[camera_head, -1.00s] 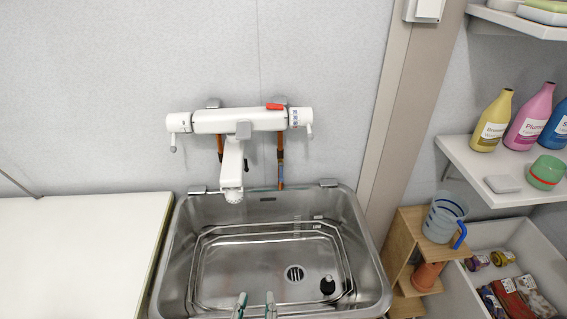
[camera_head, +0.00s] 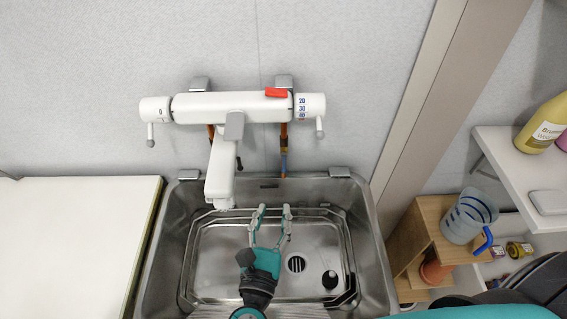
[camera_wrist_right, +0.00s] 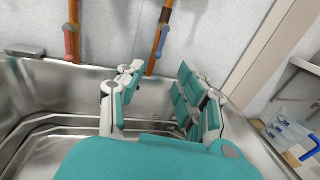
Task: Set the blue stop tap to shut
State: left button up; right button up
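The blue stop tap (camera_head: 284,163) is a small lever on the right-hand copper pipe under the mixer, above the basin's back rim. In the right wrist view the blue lever (camera_wrist_right: 161,41) lies roughly along its pipe. My right gripper (camera_head: 273,212) is over the basin, below and in front of the tap, fingers pointing at the wall. It also shows in the right wrist view (camera_wrist_right: 158,88), its two fingers apart with nothing between them. It does not touch the tap. My left gripper is not in view.
A red lever (camera_wrist_right: 68,41) sits on the left pipe. The white mixer (camera_head: 230,106) with its spout (camera_head: 221,170) overhangs the steel basin (camera_head: 167,240). A counter (camera_head: 70,240) is left; a wooden stand (camera_head: 408,240) with a jug (camera_head: 467,215) is right.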

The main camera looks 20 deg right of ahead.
aim_at(284, 168)
jog(key=p+x, duration=0.3)
jog(key=x, duration=0.9)
jog(key=shift+w+d, duration=0.25)
jog(key=shift+w, duration=0.15)
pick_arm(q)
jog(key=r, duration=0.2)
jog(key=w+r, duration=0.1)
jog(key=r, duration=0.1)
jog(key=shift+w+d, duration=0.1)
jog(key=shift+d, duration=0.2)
pick_arm(e)
grip_shut()
